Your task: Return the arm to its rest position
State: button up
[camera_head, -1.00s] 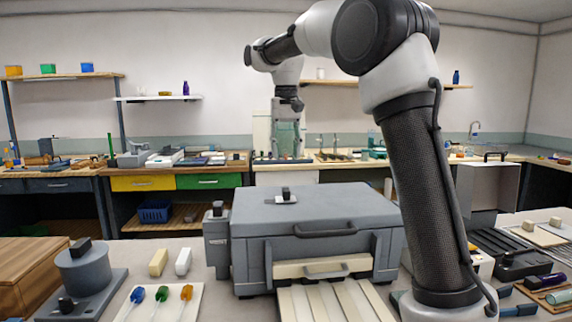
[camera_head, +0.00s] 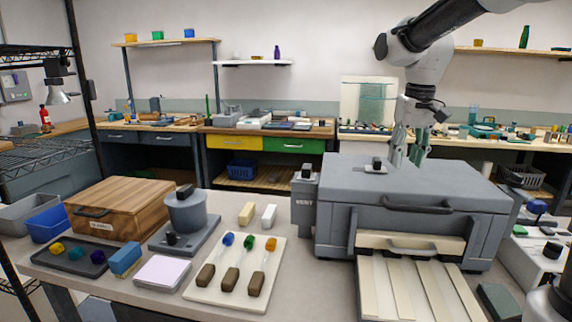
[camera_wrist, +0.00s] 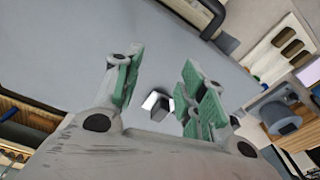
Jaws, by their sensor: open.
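My gripper (camera_head: 409,155) hangs pointing down just above the lid of the large grey box (camera_head: 430,185), in the head view. Its green-padded fingers are apart, with nothing between them, and they also show in the wrist view (camera_wrist: 158,92). The grey box has a front handle and a pale slatted tray at its front. A small dark knob on a bright plate (camera_head: 376,165) sits on the lid, to the left of my gripper. In the wrist view the knob (camera_wrist: 157,104) appears beyond the gap between the fingers. Whether the fingertips touch the lid is hard to tell.
Left of the box lie a white board (camera_head: 207,292) with three coloured-tip rods, a grey round device (camera_head: 187,215), two small blocks and a wooden box (camera_head: 118,204). A wire shelf (camera_head: 45,160) stands far left. The back counter is cluttered. The air above the lid is free.

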jog(key=s+d+f+t, duration=0.1)
jog(key=s+d+f, duration=0.1)
jog(key=s, duration=0.9)
jog(key=s+d+f+t, duration=0.2)
jog(key=s+d, duration=0.2)
jog(key=s, duration=0.8)
jog(key=shift+s+d+m, duration=0.2)
jog(key=shift+d+m, duration=0.1)
jog(key=shift+d, duration=0.1)
